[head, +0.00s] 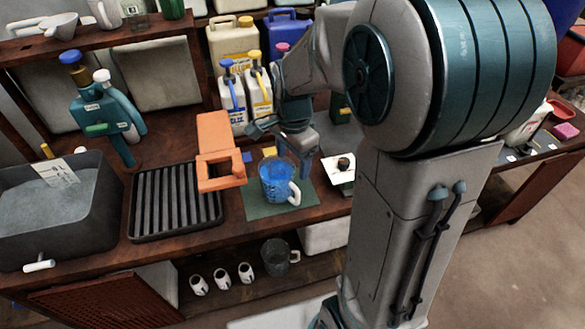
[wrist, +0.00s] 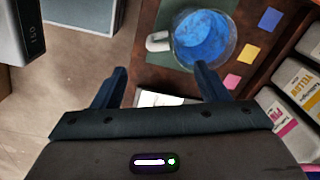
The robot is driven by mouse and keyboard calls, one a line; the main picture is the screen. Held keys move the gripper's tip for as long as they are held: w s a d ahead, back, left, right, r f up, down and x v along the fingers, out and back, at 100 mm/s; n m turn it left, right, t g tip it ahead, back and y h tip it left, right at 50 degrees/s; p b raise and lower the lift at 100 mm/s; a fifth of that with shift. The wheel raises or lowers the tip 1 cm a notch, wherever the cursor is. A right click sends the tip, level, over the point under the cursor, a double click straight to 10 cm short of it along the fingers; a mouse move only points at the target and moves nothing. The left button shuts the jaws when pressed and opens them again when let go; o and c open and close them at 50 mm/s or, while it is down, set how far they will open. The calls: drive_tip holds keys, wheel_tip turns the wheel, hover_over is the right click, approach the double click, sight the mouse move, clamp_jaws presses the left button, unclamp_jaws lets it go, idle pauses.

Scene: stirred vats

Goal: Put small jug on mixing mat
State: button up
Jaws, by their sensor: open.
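A clear jug with blue contents and a white handle (head: 273,183) stands upright on the dark green mat (head: 256,209). The jug also shows at the top of the wrist view (wrist: 204,40), with its handle to the left and the mat (wrist: 166,22) under it. A clear, empty-looking jug with a handle (head: 276,257) stands on the lower shelf. I cannot tell which of the two is the small jug. My gripper (head: 296,160) is open and empty, above and just behind the blue-filled jug, with its fingers apart (wrist: 160,72) in the wrist view.
An orange stand (head: 215,150) is left of the mat, beside a ribbed black rack (head: 176,203) and a grey basin (head: 50,215). Pump bottles (head: 232,98) stand behind. A white card with a dark round item (head: 341,170) is at the right. Several white cups sit below.

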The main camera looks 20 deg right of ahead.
drive_tip(key=s+r+n+t, duration=0.2)
drive_tip(key=s+r+n, duration=0.3)
drive_tip(key=s+n, duration=0.8)
drive_tip(key=shift+s+n, duration=0.25)
drive_tip(key=shift+n, duration=0.15)
drive_tip(key=shift+d, duration=0.1)
